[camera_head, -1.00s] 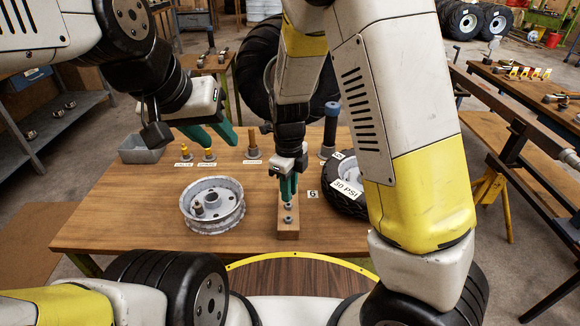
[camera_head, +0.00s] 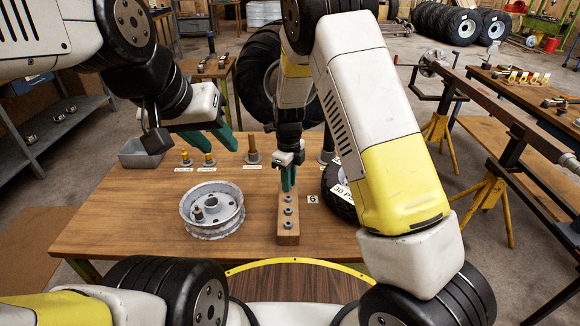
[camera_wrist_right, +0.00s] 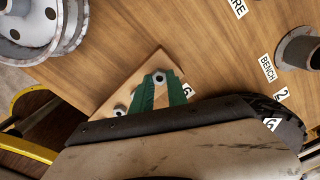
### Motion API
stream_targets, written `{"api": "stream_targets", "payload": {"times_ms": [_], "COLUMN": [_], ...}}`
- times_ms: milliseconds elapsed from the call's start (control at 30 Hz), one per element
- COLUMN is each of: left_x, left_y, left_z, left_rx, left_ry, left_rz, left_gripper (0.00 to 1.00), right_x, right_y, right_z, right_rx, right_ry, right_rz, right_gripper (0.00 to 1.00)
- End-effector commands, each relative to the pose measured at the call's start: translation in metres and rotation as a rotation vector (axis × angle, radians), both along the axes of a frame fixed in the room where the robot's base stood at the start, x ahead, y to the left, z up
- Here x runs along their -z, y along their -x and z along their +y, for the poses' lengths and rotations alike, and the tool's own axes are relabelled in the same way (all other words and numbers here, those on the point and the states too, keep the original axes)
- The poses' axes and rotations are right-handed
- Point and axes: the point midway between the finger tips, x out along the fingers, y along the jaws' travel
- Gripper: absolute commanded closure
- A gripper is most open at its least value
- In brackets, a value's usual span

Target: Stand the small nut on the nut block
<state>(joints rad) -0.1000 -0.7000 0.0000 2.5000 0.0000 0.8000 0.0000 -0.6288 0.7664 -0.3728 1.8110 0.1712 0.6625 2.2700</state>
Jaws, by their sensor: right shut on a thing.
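The wooden nut block (camera_head: 288,238) stands on the bench with a row of metal nuts along its top. The front nut (camera_head: 289,224) and the middle nut (camera_head: 288,211) are clear of my fingers. My right gripper (camera_head: 288,188) points down over the far end of the block, shut on a small nut. In the right wrist view a grey nut (camera_wrist_right: 158,75) shows at the green fingertips (camera_wrist_right: 160,85), and the front nut (camera_wrist_right: 120,110) shows farther along the block. I cannot tell whether the held nut touches the block. My left gripper (camera_head: 212,138) is open and empty above the bench's far left.
A wheel rim (camera_head: 212,210) lies left of the block. A tyre (camera_head: 338,192) lies close on its right, partly behind my right arm. Upright studs (camera_head: 253,150) and a grey bin (camera_head: 142,153) stand at the back. The bench front left is clear.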

Motion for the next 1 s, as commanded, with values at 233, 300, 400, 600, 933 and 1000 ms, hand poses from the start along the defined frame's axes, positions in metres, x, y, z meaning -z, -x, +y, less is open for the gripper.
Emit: {"api": "stream_targets", "payload": {"times_ms": [233, 300, 400, 600, 933, 1000], "left_x": [0.000, 0.000, 0.000, 0.000, 0.000, 0.000], "left_y": [0.000, 0.000, 0.000, 0.000, 0.000, 0.000], "left_z": [0.000, 0.000, 0.000, 0.000, 0.000, 0.000], "left_rx": [0.000, 0.000, 0.000, 0.000, 0.000, 0.000], "left_ry": [0.000, 0.000, 0.000, 0.000, 0.000, 0.000], "left_rz": [0.000, 0.000, 0.000, 0.000, 0.000, 0.000], "left_gripper": [0.64, 0.64, 0.64, 0.64, 0.64, 0.64], "right_x": [0.003, 0.002, 0.002, 0.002, -0.034, -0.050], "right_y": [0.000, 0.000, 0.000, 0.000, -0.001, -0.001], "right_z": [0.000, 0.000, 0.000, 0.000, 0.001, 0.002], "right_rx": [0.000, -0.001, -0.001, -0.001, -0.002, -0.003], "right_ry": [0.000, 0.000, 0.000, 0.000, -0.002, -0.003], "right_rz": [0.000, 0.000, 0.000, 0.000, -0.005, -0.006], "right_gripper": [1.00, 0.67, 0.59, 0.59, 0.59, 0.59]}}
